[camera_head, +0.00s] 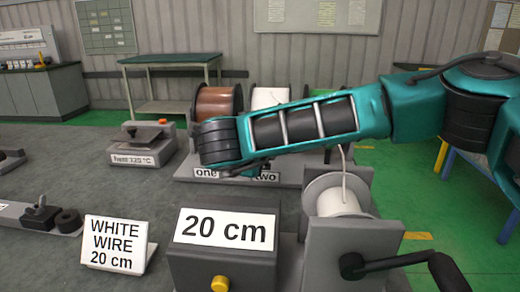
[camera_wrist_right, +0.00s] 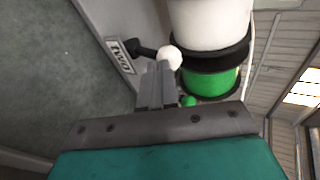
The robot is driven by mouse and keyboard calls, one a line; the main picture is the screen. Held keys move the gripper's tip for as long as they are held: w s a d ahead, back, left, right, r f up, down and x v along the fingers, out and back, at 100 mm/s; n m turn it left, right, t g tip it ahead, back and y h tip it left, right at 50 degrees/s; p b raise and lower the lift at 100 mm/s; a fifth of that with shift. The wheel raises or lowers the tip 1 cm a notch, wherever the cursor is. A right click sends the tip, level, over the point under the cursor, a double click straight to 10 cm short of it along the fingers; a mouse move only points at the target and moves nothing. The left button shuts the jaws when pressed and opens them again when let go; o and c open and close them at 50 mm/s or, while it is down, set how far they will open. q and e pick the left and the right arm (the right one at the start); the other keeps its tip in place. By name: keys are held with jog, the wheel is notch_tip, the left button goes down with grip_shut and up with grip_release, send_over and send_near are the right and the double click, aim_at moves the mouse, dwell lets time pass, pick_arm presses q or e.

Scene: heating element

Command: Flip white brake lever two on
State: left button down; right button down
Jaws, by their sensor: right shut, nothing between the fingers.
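The white brake lever two shows in the right wrist view as a black arm with a white ball knob (camera_wrist_right: 170,57), beside a label reading "two" (camera_wrist_right: 121,55). The "two" label (camera_head: 268,177) also shows in the head view, where my arm hides the lever. My right gripper (camera_wrist_right: 158,72) is shut and empty, its fingertips right at the white knob; I cannot tell whether they touch it. The white wire spool (camera_head: 270,97) stands on the rack behind my right arm, and also fills the top of the right wrist view (camera_wrist_right: 210,22). My left gripper is not in view.
A brown spool (camera_head: 217,103) and a green spool (camera_head: 322,99) flank the white one. A green knob (camera_wrist_right: 188,101) sits close to my right fingers. In front stand a "20 cm" box (camera_head: 222,246), a winding spool (camera_head: 338,202) with a crank, and a "WHITE WIRE 20 cm" sign (camera_head: 115,245).

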jog(key=w+g+p, duration=0.1)
jog(key=w+r+g+p, duration=0.1)
jog(key=p, duration=0.1)
jog(key=w+r+g+y+p, duration=0.1)
jog(key=shift+w+d+g, duration=0.2)
jog(key=shift+d+g, duration=0.1)
jog(key=shift+g, duration=0.1)
jog(key=shift+f, duration=0.1)
jog(key=shift+s, duration=0.1)
